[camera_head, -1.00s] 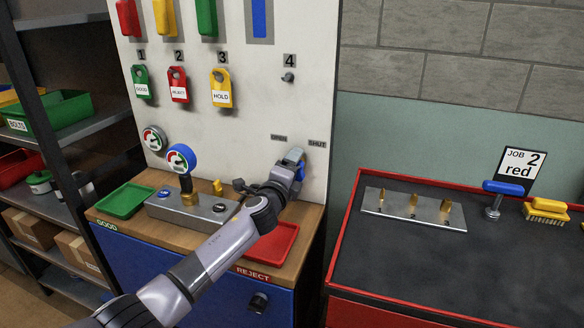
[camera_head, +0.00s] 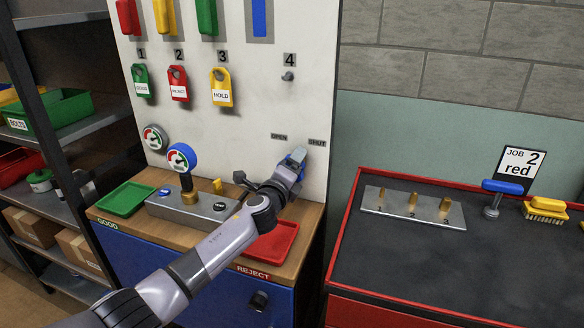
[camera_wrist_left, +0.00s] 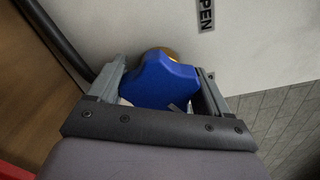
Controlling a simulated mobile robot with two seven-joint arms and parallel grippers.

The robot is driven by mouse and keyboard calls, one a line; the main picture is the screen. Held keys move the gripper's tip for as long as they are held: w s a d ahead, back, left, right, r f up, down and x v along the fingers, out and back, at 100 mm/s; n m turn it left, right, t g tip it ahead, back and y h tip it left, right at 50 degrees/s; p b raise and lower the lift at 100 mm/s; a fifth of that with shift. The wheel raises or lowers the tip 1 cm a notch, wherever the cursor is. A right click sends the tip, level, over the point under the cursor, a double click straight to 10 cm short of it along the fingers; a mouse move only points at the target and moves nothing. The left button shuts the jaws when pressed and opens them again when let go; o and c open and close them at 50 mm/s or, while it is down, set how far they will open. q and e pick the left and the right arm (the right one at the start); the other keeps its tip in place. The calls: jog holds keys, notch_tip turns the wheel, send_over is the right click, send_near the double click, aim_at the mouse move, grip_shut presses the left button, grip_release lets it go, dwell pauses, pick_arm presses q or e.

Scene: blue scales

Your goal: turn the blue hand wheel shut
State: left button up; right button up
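The blue hand wheel (camera_wrist_left: 160,82) is on the white panel, below the OPEN and SHUT labels. In the head view only a small blue part of it (camera_head: 297,155) shows past my gripper. My left gripper (camera_head: 293,164) is at the wheel. In the left wrist view the two fingers (camera_wrist_left: 160,80) lie on either side of the wheel, and its blue edges appear to meet both of them. A brass-coloured part (camera_wrist_left: 160,53) shows behind the wheel. My right gripper is not in view.
Below the wheel, the bench holds a red REJECT tray (camera_head: 272,242), a green GOOD tray (camera_head: 125,200) and a metal block (camera_head: 192,207) with a gauge (camera_head: 181,157). A red-edged dark worktop (camera_head: 400,265) stands at the right. A shelf rack (camera_head: 62,140) is at the left.

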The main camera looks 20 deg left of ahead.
pick_arm(q)
jog(key=shift+o, duration=0.6)
jog(key=shift+s, duration=0.1)
jog(key=shift+s+p, duration=0.35)
jog(key=shift+s, duration=0.25)
jog(key=shift+s+a+p, duration=0.15)
jog(key=shift+s+p, duration=0.3)
jog(key=shift+s, duration=2.45)
jog(key=shift+s+f, duration=0.1)
